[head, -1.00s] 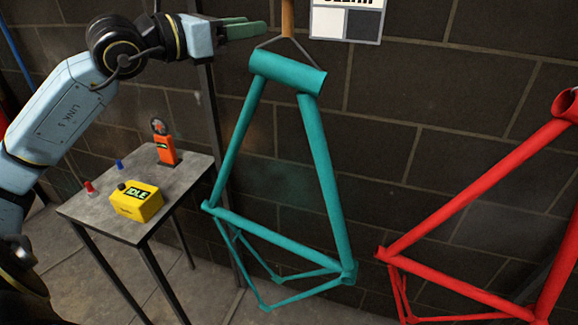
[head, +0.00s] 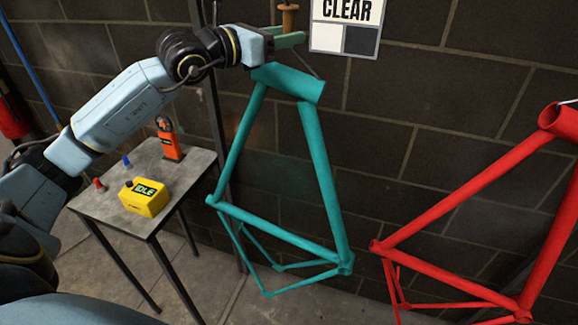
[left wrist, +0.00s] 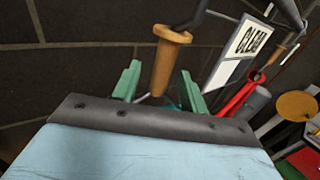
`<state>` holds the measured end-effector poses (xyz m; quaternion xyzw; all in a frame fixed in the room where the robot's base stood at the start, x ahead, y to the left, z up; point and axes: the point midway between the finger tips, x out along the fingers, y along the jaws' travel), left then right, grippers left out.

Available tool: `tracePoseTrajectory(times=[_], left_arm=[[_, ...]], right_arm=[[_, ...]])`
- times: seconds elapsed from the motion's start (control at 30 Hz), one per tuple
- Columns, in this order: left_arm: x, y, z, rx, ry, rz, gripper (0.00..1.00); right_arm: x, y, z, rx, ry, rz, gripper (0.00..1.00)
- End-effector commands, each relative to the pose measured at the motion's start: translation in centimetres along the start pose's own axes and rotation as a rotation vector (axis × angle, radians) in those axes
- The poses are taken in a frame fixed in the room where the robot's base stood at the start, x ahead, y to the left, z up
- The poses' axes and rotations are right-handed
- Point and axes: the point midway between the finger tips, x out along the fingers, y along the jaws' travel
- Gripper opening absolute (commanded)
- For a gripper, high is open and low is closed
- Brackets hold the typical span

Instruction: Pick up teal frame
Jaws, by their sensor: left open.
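The teal frame (head: 318,160) hangs in front of the dark block wall, its top tube end just below my left gripper (head: 289,36). A wooden handle (head: 290,17) of its hanger rises above it; the lower part of the hanger is partly hidden by my gripper. In the left wrist view the wooden handle (left wrist: 168,62) stands between the two green fingers of my left gripper (left wrist: 160,90), which are open on either side of it. A sliver of teal (left wrist: 172,105) shows beyond the gripper. My right gripper is not in view.
A red frame (head: 465,195) hangs to the right. A small table (head: 118,212) at left bears a yellow IDLE box (head: 146,198), an orange device (head: 169,143) and small red and blue items. A CLEAR sign (head: 346,25) is right of the handle.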

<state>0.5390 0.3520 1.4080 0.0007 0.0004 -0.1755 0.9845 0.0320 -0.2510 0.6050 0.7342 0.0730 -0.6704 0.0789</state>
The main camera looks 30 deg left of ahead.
Motion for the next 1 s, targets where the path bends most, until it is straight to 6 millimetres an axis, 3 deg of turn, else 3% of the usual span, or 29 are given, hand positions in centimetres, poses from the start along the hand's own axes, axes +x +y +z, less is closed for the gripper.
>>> tracePoseTrajectory(times=[0.13, 0.43, 0.73, 1.0], left_arm=[[1.28, -0.07, 0.22, -0.001, -0.002, -0.002, 0.43], [1.51, -0.06, -0.05, 0.0, 0.0, -0.002, 0.42], [1.49, -0.07, -0.03, 0.0, 0.0, -0.002, 0.02], [1.48, -0.07, -0.02, 0.0, 0.0, -0.002, 0.0]], right_arm=[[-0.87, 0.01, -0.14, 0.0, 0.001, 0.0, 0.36], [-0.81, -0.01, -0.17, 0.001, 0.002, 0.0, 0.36], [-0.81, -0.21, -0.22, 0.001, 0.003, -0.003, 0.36], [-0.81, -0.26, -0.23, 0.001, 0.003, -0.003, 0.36]])
